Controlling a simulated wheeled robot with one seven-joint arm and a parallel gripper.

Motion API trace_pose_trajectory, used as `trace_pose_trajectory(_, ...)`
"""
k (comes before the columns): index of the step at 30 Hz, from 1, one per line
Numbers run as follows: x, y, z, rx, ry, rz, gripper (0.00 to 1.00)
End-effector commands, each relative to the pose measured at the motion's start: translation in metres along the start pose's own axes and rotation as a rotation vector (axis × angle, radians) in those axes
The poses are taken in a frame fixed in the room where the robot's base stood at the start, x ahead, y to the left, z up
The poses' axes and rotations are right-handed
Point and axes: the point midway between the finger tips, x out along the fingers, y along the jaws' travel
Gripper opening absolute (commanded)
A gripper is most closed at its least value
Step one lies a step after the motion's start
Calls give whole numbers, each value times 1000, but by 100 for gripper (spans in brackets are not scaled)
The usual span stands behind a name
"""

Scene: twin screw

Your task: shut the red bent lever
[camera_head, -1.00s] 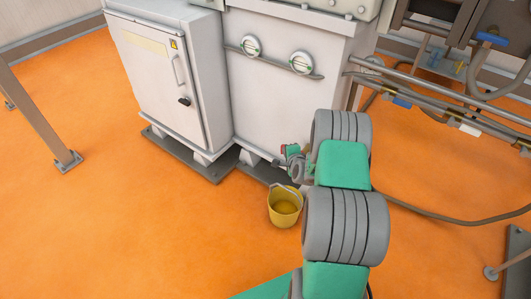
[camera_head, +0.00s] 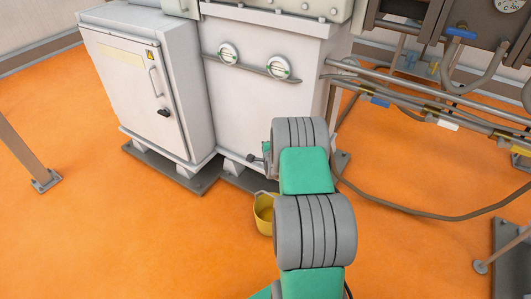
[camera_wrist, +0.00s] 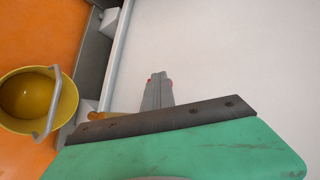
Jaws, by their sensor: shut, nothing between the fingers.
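My gripper (camera_wrist: 158,77) shows in the wrist view as narrow grey fingers, shut and empty, beyond a dark plate and a green housing. It points towards a white cabinet wall. Thin red slivers show at both sides of the fingers; I cannot tell whether they belong to the red bent lever. The lever's shape and position are not clear in either view. In the head view my arm covers the gripper and most of the fitting low on the white tank (camera_head: 262,100). A small dark end (camera_head: 254,158) sticks out left of my arm.
A yellow bucket (camera_head: 263,217) stands on the orange floor, partly behind my arm; it also shows in the wrist view (camera_wrist: 22,100). A white cabinet (camera_head: 140,90) stands at left. Pipes (camera_head: 430,107) and a hose (camera_head: 400,212) lie at right.

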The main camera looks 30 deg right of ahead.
Motion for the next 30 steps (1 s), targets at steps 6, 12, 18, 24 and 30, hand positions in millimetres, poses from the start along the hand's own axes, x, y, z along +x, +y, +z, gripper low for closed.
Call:
trace_pose_trajectory(6,1,-3,-1,0,2,-5,0)
trace_pose_trajectory(12,1,-4,-2,-1,3,-6,0)
trace_pose_trajectory(18,-6,-1,3,0,3,-4,0)
trace_pose_trajectory(24,-37,6,20,4,7,-4,0)
trace_pose_trajectory(30,-82,6,44,0,1,-2,0)
